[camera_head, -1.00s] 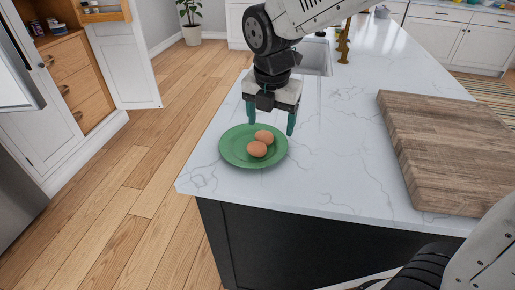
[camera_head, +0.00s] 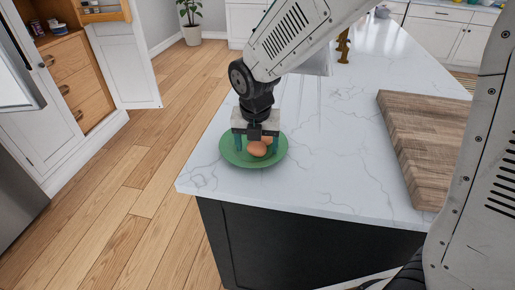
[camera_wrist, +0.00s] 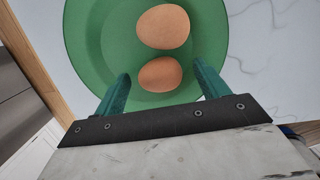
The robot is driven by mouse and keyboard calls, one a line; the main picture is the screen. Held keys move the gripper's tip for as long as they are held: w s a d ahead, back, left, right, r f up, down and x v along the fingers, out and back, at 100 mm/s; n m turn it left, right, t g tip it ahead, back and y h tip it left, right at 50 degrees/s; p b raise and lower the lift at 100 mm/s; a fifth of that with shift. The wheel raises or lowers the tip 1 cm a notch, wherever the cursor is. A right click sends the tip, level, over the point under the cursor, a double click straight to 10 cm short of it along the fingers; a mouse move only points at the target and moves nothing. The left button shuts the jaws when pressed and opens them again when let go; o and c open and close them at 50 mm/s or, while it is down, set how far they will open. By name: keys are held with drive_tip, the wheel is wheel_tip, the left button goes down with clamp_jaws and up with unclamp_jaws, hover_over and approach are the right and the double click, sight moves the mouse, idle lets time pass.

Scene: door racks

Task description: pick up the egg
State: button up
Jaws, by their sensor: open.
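Two brown eggs lie side by side on a green plate (camera_head: 229,156) near the corner of the marble counter. In the wrist view, one egg (camera_wrist: 160,74) sits between the green fingers of my gripper (camera_wrist: 160,85), with a gap on each side. The other egg (camera_wrist: 163,27) lies just beyond the fingertips. In the head view, my gripper (camera_head: 255,147) is low over the plate, open, with a finger on either side. The front egg (camera_head: 257,149) shows below it; the other egg (camera_head: 267,143) is partly hidden behind the gripper.
A thick wooden cutting board (camera_head: 420,140) lies on the counter to the right. The marble counter (camera_head: 330,150) is clear between plate and board. The counter's edge is close to the plate's left and front. A gold ornament (camera_head: 343,46) stands farther back.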

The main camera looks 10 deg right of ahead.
drive_tip(key=c, duration=0.7)
drive_tip(key=shift+r, duration=0.15)
